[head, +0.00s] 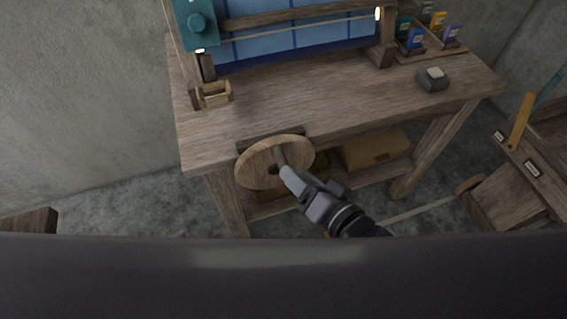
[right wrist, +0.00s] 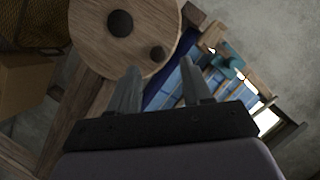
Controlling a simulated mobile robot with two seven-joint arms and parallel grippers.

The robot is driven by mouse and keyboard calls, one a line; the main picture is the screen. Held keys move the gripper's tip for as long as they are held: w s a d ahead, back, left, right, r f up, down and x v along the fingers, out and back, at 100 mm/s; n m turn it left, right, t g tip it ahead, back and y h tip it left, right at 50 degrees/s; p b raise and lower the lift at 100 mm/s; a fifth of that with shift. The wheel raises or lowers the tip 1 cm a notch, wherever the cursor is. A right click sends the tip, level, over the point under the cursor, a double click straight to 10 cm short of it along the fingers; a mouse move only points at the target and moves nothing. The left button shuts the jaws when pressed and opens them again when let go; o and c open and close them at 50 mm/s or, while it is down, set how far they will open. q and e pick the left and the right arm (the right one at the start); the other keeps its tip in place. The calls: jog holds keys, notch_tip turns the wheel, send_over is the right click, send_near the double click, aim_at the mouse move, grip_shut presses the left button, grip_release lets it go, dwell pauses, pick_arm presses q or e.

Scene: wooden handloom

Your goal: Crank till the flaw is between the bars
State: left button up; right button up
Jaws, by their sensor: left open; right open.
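The round wooden crank wheel (head: 256,159) is on the front of the loom table, and it also shows in the right wrist view (right wrist: 93,33). There it carries a dark hub (right wrist: 120,23) and a smaller dark knob (right wrist: 157,53). My right gripper (head: 286,172) is in front of the wheel. In the right wrist view its fingers (right wrist: 160,68) are open and empty, with the knob just beyond the gap between the tips. Blue cloth (head: 290,46) with darker lines hangs behind the wooden bar (head: 285,17) and a thin rod. I cannot make out a flaw. My left gripper is not in view.
The wooden table (head: 300,98) holds a small wooden holder (head: 214,95), a dark block (head: 432,80) and a tray of coloured packets (head: 428,46). A cardboard box (head: 374,150) is on the lower shelf. A wooden bench (head: 510,195) stands at right. The table's middle is clear.

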aim_at(283, 162)
jog(key=shift+x, duration=3.35)
grip_shut()
